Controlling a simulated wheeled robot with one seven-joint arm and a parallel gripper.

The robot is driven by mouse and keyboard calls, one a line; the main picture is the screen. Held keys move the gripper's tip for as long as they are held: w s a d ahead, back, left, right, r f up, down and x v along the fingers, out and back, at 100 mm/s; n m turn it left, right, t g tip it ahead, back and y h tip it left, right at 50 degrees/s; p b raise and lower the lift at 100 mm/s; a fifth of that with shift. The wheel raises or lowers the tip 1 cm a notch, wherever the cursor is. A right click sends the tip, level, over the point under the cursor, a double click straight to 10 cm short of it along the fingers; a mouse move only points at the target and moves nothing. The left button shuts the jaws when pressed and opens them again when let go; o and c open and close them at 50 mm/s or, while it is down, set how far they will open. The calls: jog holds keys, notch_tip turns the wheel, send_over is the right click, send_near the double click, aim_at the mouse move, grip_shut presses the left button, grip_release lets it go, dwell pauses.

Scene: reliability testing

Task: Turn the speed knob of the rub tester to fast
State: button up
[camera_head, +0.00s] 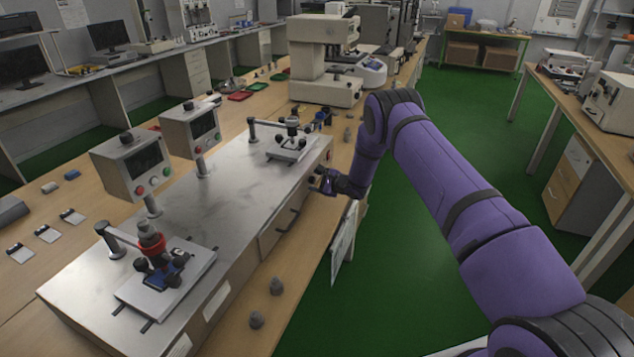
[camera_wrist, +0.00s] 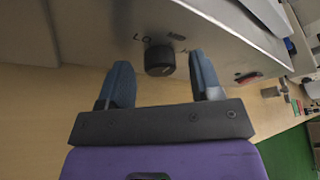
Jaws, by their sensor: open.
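The rub tester (camera_head: 225,185) is a long metal-topped machine with two rubbing stations and two screen boxes on posts. Its speed knob (camera_wrist: 160,58) is black and round, on the machine's side face in the wrist view. "LO" is printed to its left, and a partly hidden label is on its right. I cannot make out where the knob points. My gripper (camera_wrist: 161,68) is open, with one blue-grey finger on each side of the knob; contact is not clear. In the head view my gripper (camera_head: 322,183) is at the machine's far right end, and the knob is not visible.
A red switch (camera_wrist: 248,77) sits on the same face, right of the knob. The wooden bench (camera_head: 262,285) runs below, with small grey weights (camera_head: 257,319) near its edge. A beige instrument (camera_head: 325,60) stands behind the tester. Green floor (camera_head: 440,215) is open on the right.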

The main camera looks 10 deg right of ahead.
jog(key=c, duration=0.9)
jog(key=m+g, duration=0.1)
jog(key=m+g+y, duration=0.1)
jog(key=m, duration=0.1)
jog(key=shift+w+d+r+m, duration=0.1)
jog(key=shift+w+d+m, duration=0.1)
jog(key=shift+m, duration=0.1)
jog(key=m+g+y, duration=0.1)
jog(key=m, duration=0.1)
jog(key=m+g, duration=0.1)
jog(key=m, duration=0.1)
jog(key=shift+w+d+g+y, duration=0.1)
jog(key=shift+w+g+y, duration=0.05)
jog(key=shift+g+y, duration=0.25)
jog(key=shift+m, duration=0.3)
jog(key=o, duration=0.9)
